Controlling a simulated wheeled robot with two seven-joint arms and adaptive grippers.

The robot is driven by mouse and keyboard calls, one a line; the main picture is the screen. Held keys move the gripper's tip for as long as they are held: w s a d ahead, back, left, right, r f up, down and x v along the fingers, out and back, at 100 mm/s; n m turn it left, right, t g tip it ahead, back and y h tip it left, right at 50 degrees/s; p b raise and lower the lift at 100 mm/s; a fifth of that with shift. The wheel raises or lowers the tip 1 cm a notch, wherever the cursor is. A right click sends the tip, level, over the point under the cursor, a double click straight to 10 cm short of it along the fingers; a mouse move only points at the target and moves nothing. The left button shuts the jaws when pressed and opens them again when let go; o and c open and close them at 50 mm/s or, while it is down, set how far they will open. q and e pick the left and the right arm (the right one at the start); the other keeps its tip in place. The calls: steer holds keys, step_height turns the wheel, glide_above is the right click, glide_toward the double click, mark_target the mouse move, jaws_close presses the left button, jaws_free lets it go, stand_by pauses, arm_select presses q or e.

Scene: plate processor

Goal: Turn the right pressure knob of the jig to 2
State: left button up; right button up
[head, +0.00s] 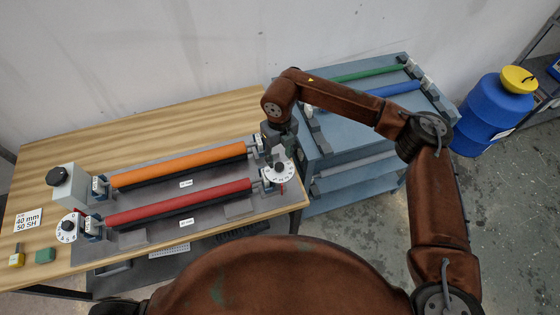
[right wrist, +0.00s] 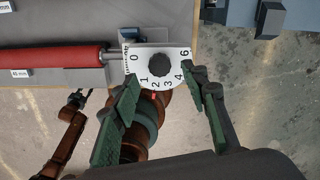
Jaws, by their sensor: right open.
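The jig's right pressure knob (right wrist: 159,66) is a round black knob on a white dial plate (right wrist: 146,66) numbered 0 to 6. A small red mark shows at the dial's lower edge, just below the 2. My right gripper (right wrist: 160,90) is open, its green fingers on either side of the dial's lower part, apart from the knob in the picture. The head view shows this dial (head: 279,173) at the right end of the jig, with my right gripper (head: 279,150) over it. My left gripper (right wrist: 77,98) shows small at left in the wrist view; its jaws are unclear.
The jig's red roller (head: 180,202) and orange roller (head: 180,165) lie on the wooden table (head: 200,108). Its left dial (head: 67,228) is at the far end. A blue-grey cart (head: 340,150) with green and blue rollers stands right of the table, near my right arm.

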mark_target(279, 165)
step_height(279, 165, up, 8)
steer(key=shift+f, duration=0.25)
stand_by(0.4)
